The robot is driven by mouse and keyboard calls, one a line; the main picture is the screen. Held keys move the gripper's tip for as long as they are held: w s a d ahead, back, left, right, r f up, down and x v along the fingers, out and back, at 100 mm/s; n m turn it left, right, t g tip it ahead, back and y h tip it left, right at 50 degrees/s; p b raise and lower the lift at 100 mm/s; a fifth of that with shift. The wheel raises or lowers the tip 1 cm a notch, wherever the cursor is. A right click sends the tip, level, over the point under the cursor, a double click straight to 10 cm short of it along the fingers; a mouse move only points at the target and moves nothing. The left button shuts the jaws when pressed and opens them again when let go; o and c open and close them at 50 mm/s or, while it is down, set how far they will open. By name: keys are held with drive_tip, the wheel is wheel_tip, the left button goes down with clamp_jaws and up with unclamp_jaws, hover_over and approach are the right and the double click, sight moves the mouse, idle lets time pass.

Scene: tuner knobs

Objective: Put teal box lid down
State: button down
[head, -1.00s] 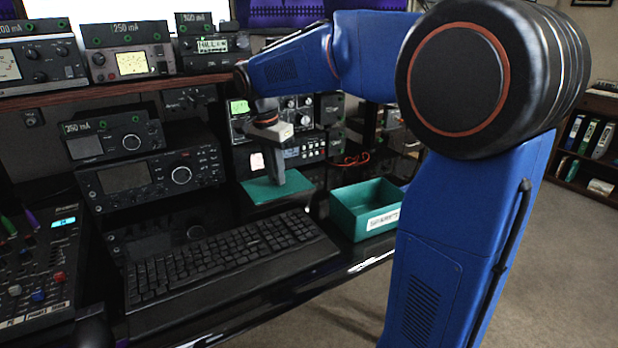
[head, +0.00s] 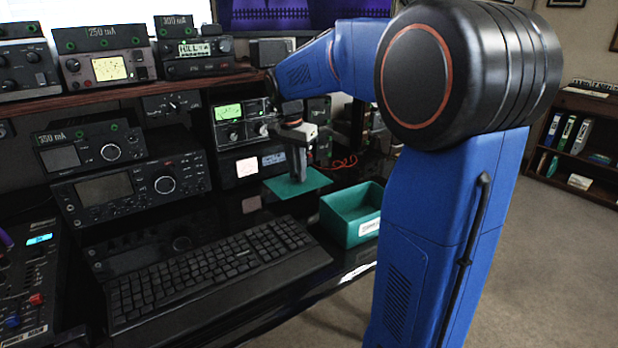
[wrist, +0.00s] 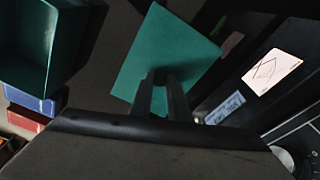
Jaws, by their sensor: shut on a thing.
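The teal box lid (head: 316,181) is a flat square plate, roughly level, low over the dark desk behind the teal box. My gripper (head: 299,174) points down and is shut on it near the middle. In the wrist view the two fingers (wrist: 162,82) meet the lid (wrist: 160,45). I cannot tell whether the lid touches the desk. The open teal box (head: 345,231) with a white label stands in front and to the right of the lid; it also shows at the upper left of the wrist view (wrist: 62,50).
A black keyboard (head: 215,270) lies left of the box. Radio sets (head: 130,183) stand at the left, and a stacked set with a green display (head: 238,135) stands close behind the lid. Red cables (head: 345,162) lie behind it to the right.

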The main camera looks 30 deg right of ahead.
sight(309, 178)
drive_tip(key=d, duration=0.4)
drive_tip(key=shift+w, duration=0.1)
drive_tip(key=shift+d+f, duration=0.1)
drive_tip(key=shift+f, duration=1.7)
drive_tip(key=shift+f, duration=0.1)
drive_tip(key=c, duration=1.7)
unclamp_jaws()
drive_tip(key=shift+o, duration=0.2)
drive_tip(key=r, duration=0.5)
drive_tip(key=a+r, duration=0.1)
drive_tip(key=r, duration=0.1)
drive_tip(key=shift+s+r, duration=0.25)
drive_tip(key=shift+r, duration=0.1)
